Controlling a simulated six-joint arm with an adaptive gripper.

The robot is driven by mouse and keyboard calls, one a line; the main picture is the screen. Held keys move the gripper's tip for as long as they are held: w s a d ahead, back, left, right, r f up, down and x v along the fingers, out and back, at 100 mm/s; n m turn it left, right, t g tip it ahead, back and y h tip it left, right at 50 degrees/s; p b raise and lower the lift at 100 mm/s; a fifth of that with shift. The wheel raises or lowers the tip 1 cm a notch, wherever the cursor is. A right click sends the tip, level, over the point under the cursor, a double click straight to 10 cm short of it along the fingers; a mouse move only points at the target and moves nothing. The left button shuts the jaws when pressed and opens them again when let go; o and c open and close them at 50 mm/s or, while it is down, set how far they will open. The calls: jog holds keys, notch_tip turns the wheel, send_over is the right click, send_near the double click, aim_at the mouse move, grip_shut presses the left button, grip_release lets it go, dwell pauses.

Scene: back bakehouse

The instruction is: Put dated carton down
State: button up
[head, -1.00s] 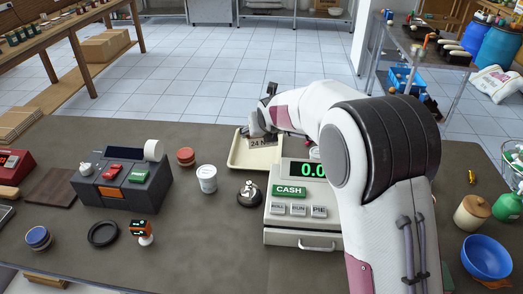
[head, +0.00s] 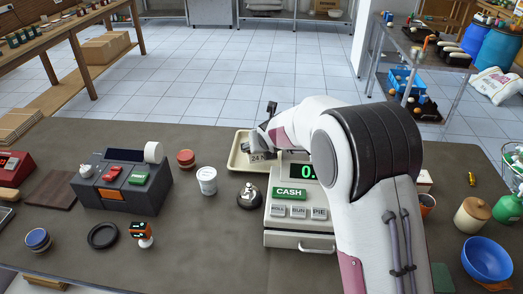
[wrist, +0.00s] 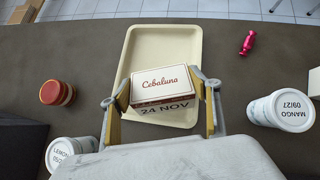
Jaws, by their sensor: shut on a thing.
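A shallow cream tray (wrist: 184,43) lies under and beyond the carton. The tray (head: 237,165) also shows in the head view, left of the cash register. The carton is over the tray's near part; I cannot tell whether it touches the tray.
A "MANGO" tub (wrist: 283,110) and a pink object (wrist: 249,42) are right of the tray. A red-lidded jar (wrist: 57,93) and a "LEMON" tub (wrist: 67,150) are left. The bell (head: 249,194) and cash register (head: 285,222) stand in front of the tray.

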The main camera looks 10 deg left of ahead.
jog(key=shift+f, duration=0.8)
jog(key=shift+f, duration=0.15)
jog(key=o, duration=1.3)
jog(key=shift+v, duration=1.15)
jog(key=shift+w+r+v, duration=0.1)
jog(key=shift+v, duration=1.25)
jog(key=shift+w+r+v, duration=0.15)
jog(key=shift+v, duration=1.15)
jog(key=shift+s+a, duration=0.1)
